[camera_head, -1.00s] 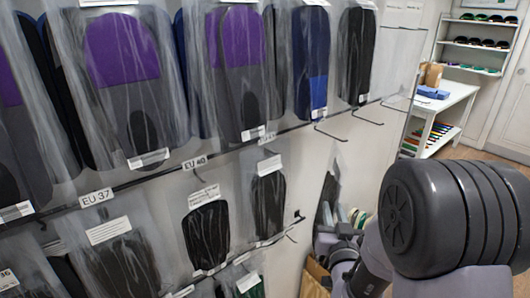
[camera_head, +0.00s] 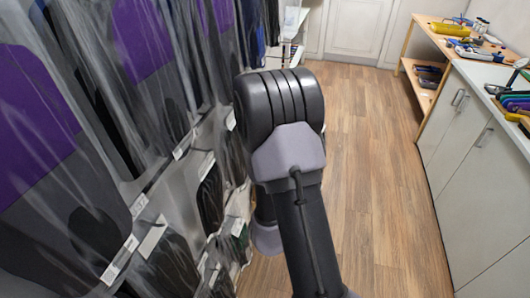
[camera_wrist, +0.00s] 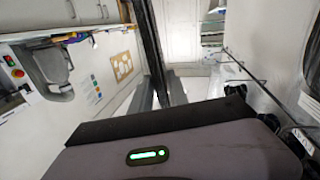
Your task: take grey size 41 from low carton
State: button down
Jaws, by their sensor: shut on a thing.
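My gripper (camera_wrist: 161,92) shows in the wrist view, its two grey fingers shut on a thin dark strip (camera_wrist: 150,38). The strip is seen edge-on and runs up out of the top of the picture. It could be an insole or its pack, but its label, size and exact colour cannot be read. In the head view my arm fills the middle and the gripper is hidden. No low carton can be made out in either current view.
Bagged insoles with purple tops (camera_head: 40,100) hang on rack rods along the left. Smaller dark packs (camera_head: 210,200) hang lower, close to my arm. The wooden floor (camera_head: 375,150) is clear. White cabinets (camera_head: 465,140) and a tool-covered bench stand at the right.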

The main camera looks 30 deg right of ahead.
jog(key=shift+a+r+g+p, duration=0.1)
jog(key=shift+a+g+p, duration=0.05)
jog(key=shift+g+p, duration=0.2)
jog(key=w+a+p, duration=0.3)
jog(key=w+a, duration=0.1)
jog(key=w, duration=0.1)
jog(key=shift+w+p, duration=0.15)
jog(key=shift+p, duration=0.15)
jog(key=shift+a, duration=0.1)
